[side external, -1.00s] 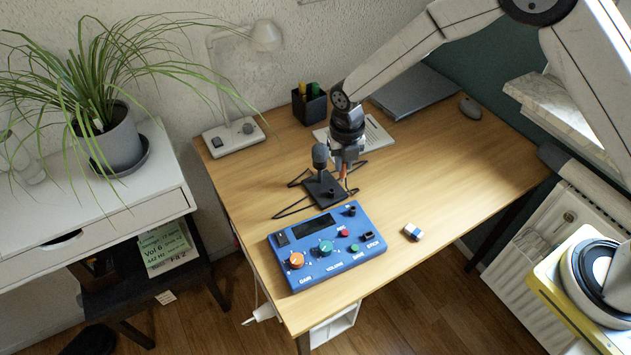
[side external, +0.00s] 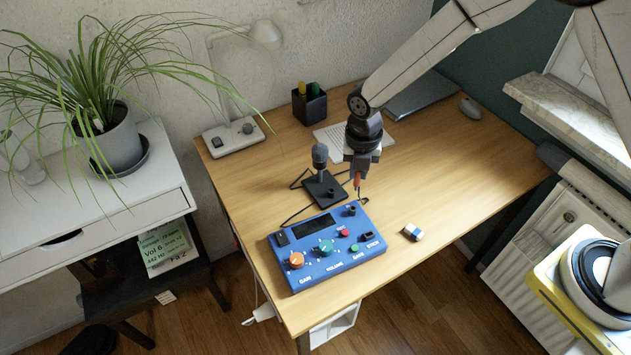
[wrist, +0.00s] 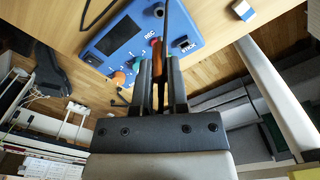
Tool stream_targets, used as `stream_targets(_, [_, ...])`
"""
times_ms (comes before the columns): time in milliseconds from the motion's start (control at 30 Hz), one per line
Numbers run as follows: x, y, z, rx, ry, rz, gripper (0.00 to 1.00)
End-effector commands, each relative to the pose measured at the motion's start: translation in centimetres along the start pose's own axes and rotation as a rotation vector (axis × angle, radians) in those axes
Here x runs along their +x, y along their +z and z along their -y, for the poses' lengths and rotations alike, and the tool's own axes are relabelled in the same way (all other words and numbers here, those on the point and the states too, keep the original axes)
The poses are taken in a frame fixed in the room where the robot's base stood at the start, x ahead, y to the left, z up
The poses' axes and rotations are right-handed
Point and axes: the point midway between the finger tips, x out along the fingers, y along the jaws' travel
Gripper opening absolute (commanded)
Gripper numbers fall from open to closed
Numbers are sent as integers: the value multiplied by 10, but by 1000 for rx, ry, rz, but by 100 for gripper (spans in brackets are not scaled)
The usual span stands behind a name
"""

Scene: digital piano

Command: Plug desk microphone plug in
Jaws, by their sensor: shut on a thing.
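My gripper (side external: 358,172) is shut on the orange-red plug (side external: 358,182), which points down above the desk, just behind the blue box's back right corner. In the wrist view the plug (wrist: 157,68) sits between the finger pads of my gripper (wrist: 157,85). A dark cable trails from it. The desk microphone (side external: 320,157) stands upright on its black base (side external: 326,192), left of my gripper. The blue box (side external: 300,262) has a screen, knobs, buttons and black sockets, one at its back right corner (side external: 352,210) and one near the right edge (side external: 369,236). The plug appears apart from the box.
A white and blue block (side external: 413,232) lies right of the box. A pen holder (side external: 309,104), paper (side external: 330,138), a laptop (side external: 425,95) and a mouse (side external: 470,108) are farther back. The desk (side external: 460,165) is clear to the right.

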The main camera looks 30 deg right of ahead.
Motion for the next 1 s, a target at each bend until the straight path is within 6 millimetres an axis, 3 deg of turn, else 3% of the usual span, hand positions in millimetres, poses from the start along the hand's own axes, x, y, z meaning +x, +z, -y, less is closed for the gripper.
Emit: stream_targets(1000, [53,0,0,-1,0,0,0])
